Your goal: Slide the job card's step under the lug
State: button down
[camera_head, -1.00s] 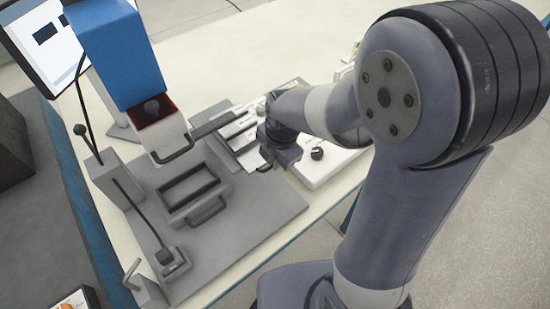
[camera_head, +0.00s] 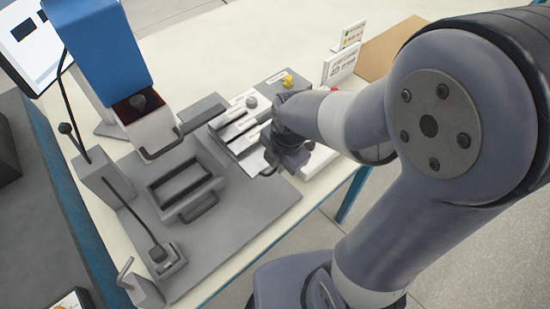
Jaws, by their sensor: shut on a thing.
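My gripper (camera_head: 272,166) is low over the right part of the grey fixture plate (camera_head: 225,215), beside the labelled pale strips (camera_head: 236,128). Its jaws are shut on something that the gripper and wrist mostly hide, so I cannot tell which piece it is. The strips lie side by side in a dark holder. A small stand with printed cards (camera_head: 341,66) is at the back right; its text is too small to read. I cannot make out which part is the lug.
A press with a blue head (camera_head: 98,50) stands at the left, above a grey frame with a handle (camera_head: 185,190). A yellow knob (camera_head: 288,79) and a brown board (camera_head: 392,47) are at the back. A lever (camera_head: 128,275) stands at front left.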

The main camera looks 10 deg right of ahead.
jog(key=shift+s+d, duration=0.1)
jog(key=c, duration=1.5)
grip_release()
jog(key=shift+s, duration=0.1)
jog(key=r, duration=0.3)
jog(key=s+r, duration=0.1)
jog(key=r, duration=0.3)
jog(key=d+r, duration=0.1)
jog(key=r, duration=0.2)
jog(key=shift+s+d+r, duration=0.1)
jog(key=shift+s+r, duration=0.15)
jog(key=shift+r, duration=0.1)
jog(key=shift+f, duration=0.1)
jog(key=shift+w+a+f, duration=0.35)
jog(key=shift+w+f, duration=0.15)
jog(key=shift+f, duration=1.25)
jog(key=shift+w+a+f, duration=0.3)
jog(key=shift+w+f, duration=0.15)
jog(key=shift+f, duration=1.25)
jog(key=shift+w+a+f, duration=0.35)
jog(key=shift+w+f, duration=0.15)
jog(key=shift+f, duration=1.25)
